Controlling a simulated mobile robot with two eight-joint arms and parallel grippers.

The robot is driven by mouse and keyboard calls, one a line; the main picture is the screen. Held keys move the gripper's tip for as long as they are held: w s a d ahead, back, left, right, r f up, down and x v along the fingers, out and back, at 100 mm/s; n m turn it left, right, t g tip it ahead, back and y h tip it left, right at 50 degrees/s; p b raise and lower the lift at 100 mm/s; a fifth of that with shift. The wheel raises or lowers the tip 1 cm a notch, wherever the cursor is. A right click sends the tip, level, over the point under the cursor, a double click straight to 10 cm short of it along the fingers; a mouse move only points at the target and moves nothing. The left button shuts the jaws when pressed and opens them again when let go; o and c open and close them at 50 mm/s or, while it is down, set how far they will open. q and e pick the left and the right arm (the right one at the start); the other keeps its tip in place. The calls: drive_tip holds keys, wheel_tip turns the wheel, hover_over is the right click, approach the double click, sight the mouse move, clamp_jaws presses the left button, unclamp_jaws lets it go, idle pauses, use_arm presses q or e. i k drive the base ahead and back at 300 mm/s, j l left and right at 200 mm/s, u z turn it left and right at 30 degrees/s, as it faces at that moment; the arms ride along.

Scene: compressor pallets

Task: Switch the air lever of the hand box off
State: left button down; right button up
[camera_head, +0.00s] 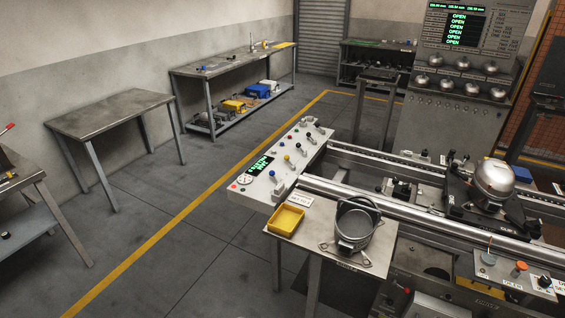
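A long grey control box (262,201) stands in the centre, with a green display (261,165), a round gauge (245,179), coloured buttons and several small levers. One dark lever (278,189) is at its near end and others stand toward its far end. A smaller panel (500,273) at the lower right carries a teal knob (488,259), an orange-topped knob (520,268) and a black knob or lever (545,281). The labels are too small for me to tell which is the air lever or its position. Neither of my grippers is in view.
A small table (300,235) holds a yellow tray (286,218) and a round metal housing (355,224). Rails (400,205) with a silver compressor dome (494,180) run to the right. Open floor (180,240) with a yellow line lies to the left, past workbenches (110,112).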

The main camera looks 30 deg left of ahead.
sight(272, 173)
drive_tip(key=i+j+z, duration=0.15)
drive_tip(key=j, duration=0.25)
drive_tip(key=i+j+z, duration=0.15)
drive_tip(key=j, duration=0.25)
drive_tip(key=i+j+z, duration=0.1)
drive_tip(key=j, duration=0.35)
drive_tip(key=i+j+z, duration=0.15)
drive_tip(key=j, duration=0.3)
drive_tip(key=i+j+z, duration=0.15)
drive_tip(key=j, duration=0.3)
drive_tip(key=i+j+z, duration=0.15)
drive_tip(key=j, duration=0.3)
